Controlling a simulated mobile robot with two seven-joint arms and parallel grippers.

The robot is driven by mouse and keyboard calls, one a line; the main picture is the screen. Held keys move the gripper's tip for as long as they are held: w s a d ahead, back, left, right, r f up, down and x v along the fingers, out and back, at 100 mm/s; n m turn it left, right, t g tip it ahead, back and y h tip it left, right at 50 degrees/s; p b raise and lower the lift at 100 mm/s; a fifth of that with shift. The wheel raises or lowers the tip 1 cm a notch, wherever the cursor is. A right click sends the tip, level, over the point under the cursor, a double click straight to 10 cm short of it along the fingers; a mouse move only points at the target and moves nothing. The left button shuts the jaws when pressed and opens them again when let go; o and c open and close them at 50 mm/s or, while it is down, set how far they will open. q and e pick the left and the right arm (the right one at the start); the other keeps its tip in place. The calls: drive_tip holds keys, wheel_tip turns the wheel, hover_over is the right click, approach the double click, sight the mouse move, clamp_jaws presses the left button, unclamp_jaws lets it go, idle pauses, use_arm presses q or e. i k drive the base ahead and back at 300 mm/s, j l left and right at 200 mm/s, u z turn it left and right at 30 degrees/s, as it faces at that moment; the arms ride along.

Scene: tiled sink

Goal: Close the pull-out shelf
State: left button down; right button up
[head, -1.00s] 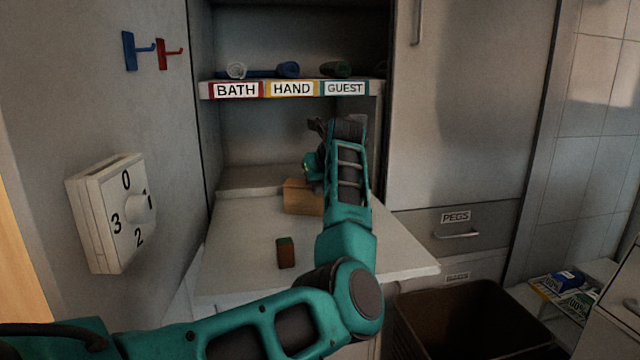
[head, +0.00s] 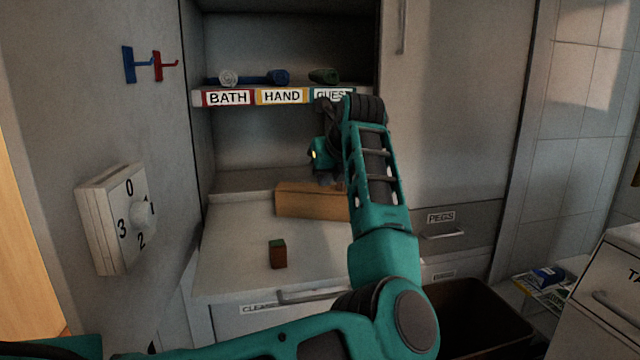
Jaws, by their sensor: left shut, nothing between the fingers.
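The pull-out shelf (head: 235,255) is a pale flat board standing out from the open cupboard, under its labelled shelf. Its right front corner is hidden behind my left arm. A long wooden block (head: 305,203) lies across its rear part, its right end hidden by my arm. A small brown block with a green top (head: 278,255) stands nearer the front edge. My left gripper (head: 328,179) is shut and empty, pointing down by the wooden block's rear top edge. I cannot tell whether it touches. My right gripper is out of view.
Rolled towels (head: 278,77) lie on the shelf labelled BATH, HAND and GUEST (head: 282,96). A drawer handle (head: 310,294) shows below the board's front. A dial (head: 118,220) and hooks (head: 130,65) are on the left wall. A dark bin (head: 480,318) stands lower right.

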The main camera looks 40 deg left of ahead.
sight(233, 265)
drive_tip(key=k+l, duration=0.15)
drive_tip(key=l, duration=0.15)
drive_tip(key=k+l, duration=0.15)
drive_tip(key=l, duration=0.15)
drive_tip(key=k+l, duration=0.1)
drive_tip(key=l, duration=0.25)
drive_tip(key=k+l, duration=0.15)
drive_tip(key=l, duration=0.15)
